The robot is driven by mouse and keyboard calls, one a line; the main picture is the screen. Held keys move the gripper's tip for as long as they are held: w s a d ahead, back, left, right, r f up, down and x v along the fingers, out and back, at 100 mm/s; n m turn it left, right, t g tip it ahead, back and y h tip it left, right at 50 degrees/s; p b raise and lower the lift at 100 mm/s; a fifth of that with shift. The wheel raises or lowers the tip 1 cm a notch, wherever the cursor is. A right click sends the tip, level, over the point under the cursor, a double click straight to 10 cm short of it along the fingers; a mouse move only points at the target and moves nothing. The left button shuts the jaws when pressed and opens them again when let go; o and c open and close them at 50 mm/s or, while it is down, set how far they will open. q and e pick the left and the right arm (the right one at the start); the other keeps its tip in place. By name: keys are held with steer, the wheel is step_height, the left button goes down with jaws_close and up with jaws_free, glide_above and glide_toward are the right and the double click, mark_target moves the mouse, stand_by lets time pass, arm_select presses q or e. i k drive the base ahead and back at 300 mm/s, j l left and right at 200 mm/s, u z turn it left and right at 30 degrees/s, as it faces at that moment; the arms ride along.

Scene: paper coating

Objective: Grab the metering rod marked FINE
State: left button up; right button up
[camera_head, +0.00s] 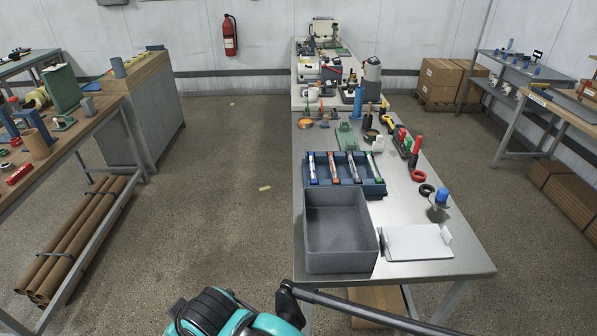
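Several metering rods lie side by side in a dark blue rack (374,188) on the metal table. One rod (312,168) has blue ends, one (334,167) orange-red ends, one (354,167) dark ends, and one (374,167) green ends. Their markings are too small to read, so I cannot tell which is marked FINE. Neither of my grippers shows in this view.
A grey open bin (341,258) stands in front of the rack and looks empty. A white flat board (416,243) lies to its right, with a blue-topped object (441,197) behind it. Black and red rings (420,176) and red-handled tools (415,150) lie along the right.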

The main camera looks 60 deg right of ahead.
mark_target(311, 154)
steer(key=i+z, duration=0.3)
steer(key=i, duration=0.15)
steer(key=i+z, duration=0.25)
steer(key=i, duration=0.2)
steer(key=i+j+z, duration=0.3)
steer(key=i, duration=0.15)
steer(key=i+j+z, duration=0.25)
steer(key=i, duration=0.15)
steer(key=i+l+z, duration=0.15)
steer(key=z, duration=0.25)
steer(key=i+z, duration=0.4)
steer(key=i+l+z, duration=0.1)
steer(key=z, duration=0.3)
steer(key=i+j+z, duration=0.1)
steer(key=i+z, duration=0.3)
steer(key=i+j+z, duration=0.1)
steer(key=z, duration=0.3)
steer(key=i+l+z, duration=0.15)
steer(key=i+z, duration=0.55)
steer(key=i+l, duration=0.05)
steer(key=i, duration=0.05)
